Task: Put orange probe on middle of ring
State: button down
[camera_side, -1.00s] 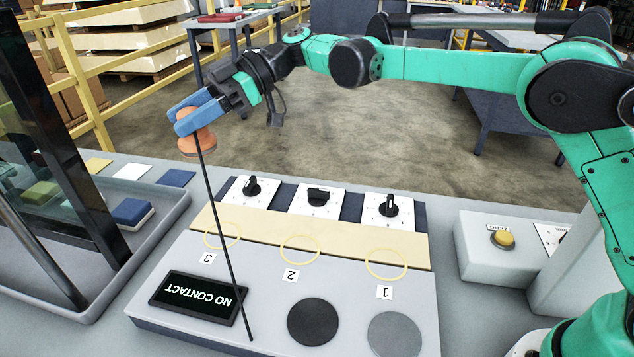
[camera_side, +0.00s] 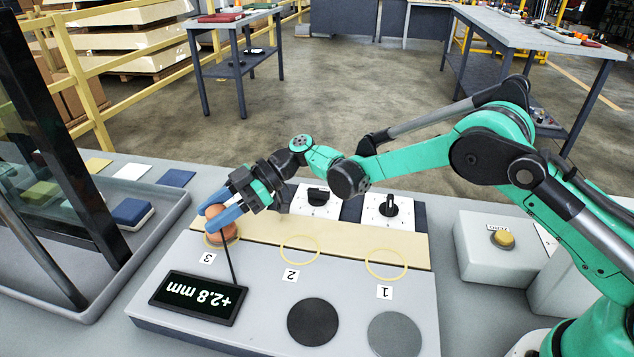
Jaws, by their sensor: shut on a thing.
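My gripper (camera_side: 222,212) has blue fingers and is shut on the orange probe (camera_side: 223,232). The probe is low over the ring marked 3 (camera_side: 209,243), at the left end of the beige strip. Its body hides most of that ring, so I cannot tell whether it is centred or exactly where its base touches. A black cable runs from the probe to the display (camera_side: 200,297), which reads +2.8 mm. The yellow rings marked 2 (camera_side: 283,240) and 1 (camera_side: 367,262) are empty.
A black disc (camera_side: 313,322) and a grey disc (camera_side: 395,335) lie on the panel front. A tray with a dark glass frame stands left. A yellow button (camera_side: 502,239) is at right.

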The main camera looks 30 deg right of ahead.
jog(key=shift+f, duration=0.1)
jog(key=shift+c, duration=2)
grip_release()
